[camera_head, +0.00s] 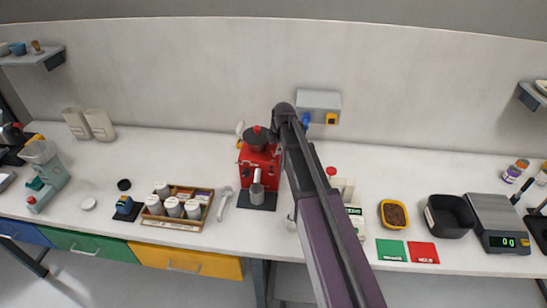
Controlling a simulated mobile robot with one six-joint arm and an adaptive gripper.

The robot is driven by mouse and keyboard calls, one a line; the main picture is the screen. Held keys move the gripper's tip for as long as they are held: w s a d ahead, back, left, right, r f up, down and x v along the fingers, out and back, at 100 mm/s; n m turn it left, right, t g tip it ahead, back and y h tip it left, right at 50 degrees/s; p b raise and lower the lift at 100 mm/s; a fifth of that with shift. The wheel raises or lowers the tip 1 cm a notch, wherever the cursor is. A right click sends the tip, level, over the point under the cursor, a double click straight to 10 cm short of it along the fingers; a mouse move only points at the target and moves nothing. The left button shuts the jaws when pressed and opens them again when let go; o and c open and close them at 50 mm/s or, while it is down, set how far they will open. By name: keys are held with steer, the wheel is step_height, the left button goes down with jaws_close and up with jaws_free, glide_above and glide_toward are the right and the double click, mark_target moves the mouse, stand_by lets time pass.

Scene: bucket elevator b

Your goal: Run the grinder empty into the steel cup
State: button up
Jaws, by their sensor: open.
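The red grinder (258,156) stands upright at the middle of the bench, with a dark hopper (257,138) on top. A small grey steel cup (257,194) stands at its front, on or just above the dark base below the spout; I cannot tell if it touches. The cup's contents and the hopper's inside do not show. My dark arm reaches up from the bottom, just right of the grinder. My gripper does not show, so its distance from the grinder and cup cannot be seen.
A wooden rack (208,195) of white jars stands left, with a pale spoon-like tool (224,203) beside it. To the right are a yellow tub (394,226), green and red cards, a black bin (434,222) and a scale (497,213). A wall box (318,100) hangs behind.

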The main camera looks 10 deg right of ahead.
mark_target(274, 149)
steer(key=shift+b+x, duration=1.9)
steer(key=shift+x, duration=0.35)
jaws_close()
